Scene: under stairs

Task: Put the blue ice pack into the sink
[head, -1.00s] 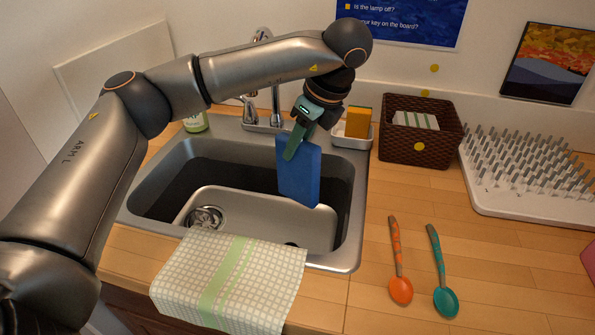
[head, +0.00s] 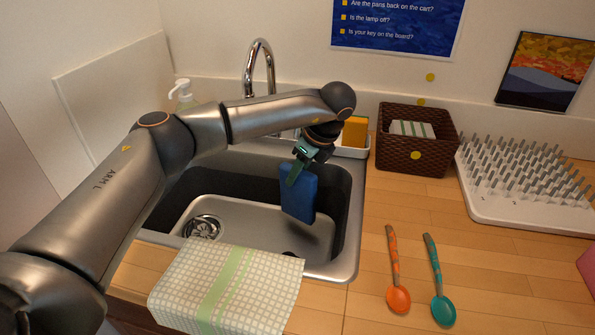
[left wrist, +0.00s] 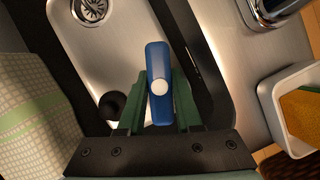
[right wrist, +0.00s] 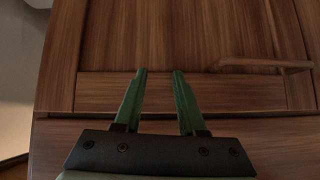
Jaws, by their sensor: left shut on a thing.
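The blue ice pack (head: 298,195) hangs upright in my left gripper (head: 297,172), over the right part of the sink (head: 345,235). In the left wrist view the ice pack (left wrist: 158,75), with a white round cap, sits between the green fingers of the left gripper (left wrist: 160,100), which is shut on it. The basin and its drain (left wrist: 92,8) show below it. Whether the pack's lower edge touches the basin is unclear. My right gripper (right wrist: 159,75) shows only in the right wrist view, open and empty, facing wooden cabinet fronts.
A checked towel (head: 228,285) drapes over the sink's front edge. The faucet (head: 262,65) and a sponge caddy (head: 352,150) stand behind. A wicker basket (head: 415,150), a drying rack (head: 525,200), an orange spoon (head: 394,270) and a teal spoon (head: 439,280) are on the right.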

